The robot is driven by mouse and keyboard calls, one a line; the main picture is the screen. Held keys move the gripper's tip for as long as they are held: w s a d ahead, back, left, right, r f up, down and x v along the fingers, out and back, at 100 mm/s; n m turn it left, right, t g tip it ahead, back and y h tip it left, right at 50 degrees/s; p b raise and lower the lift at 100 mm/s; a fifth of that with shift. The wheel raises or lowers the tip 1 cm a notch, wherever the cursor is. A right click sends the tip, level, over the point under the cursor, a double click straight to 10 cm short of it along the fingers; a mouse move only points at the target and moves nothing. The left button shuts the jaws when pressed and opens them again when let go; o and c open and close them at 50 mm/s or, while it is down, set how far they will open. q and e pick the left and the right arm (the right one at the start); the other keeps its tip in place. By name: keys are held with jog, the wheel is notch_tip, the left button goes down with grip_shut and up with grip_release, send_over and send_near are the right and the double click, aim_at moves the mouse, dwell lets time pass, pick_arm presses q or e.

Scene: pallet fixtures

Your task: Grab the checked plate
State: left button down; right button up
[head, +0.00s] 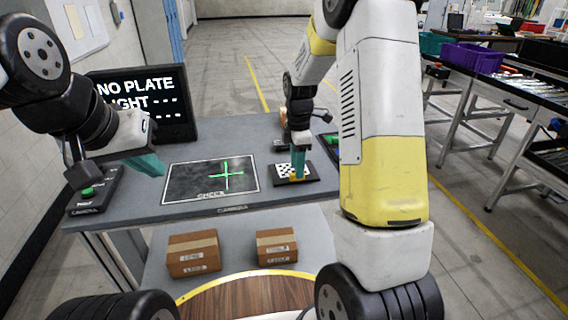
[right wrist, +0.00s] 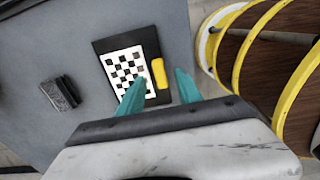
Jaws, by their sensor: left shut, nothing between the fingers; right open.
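The checked plate (head: 288,170) is a small black-and-white checkered plate with a yellow grip on one edge. It lies on a black base on the grey table, and it also shows in the right wrist view (right wrist: 126,73). My right gripper (head: 299,172) is open just above it, with its teal fingertips (right wrist: 158,85) pointing at the yellow grip side. One fingertip overlaps the plate's corner in the right wrist view; I cannot tell whether it touches. My left gripper (head: 149,165) is shut and empty, above the table's left side.
A dark pad marked CHECK (head: 190,190) with a green cross lies left of the plate. A screen reading NO PLATE (head: 145,108) and a box with a green button (head: 93,192) stand at left. A dark block (right wrist: 60,93) lies near the plate. Cardboard boxes (head: 192,253) sit below.

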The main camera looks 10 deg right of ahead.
jog(key=shift+f, duration=1.4)
grip_shut()
jog(key=shift+r, duration=0.1)
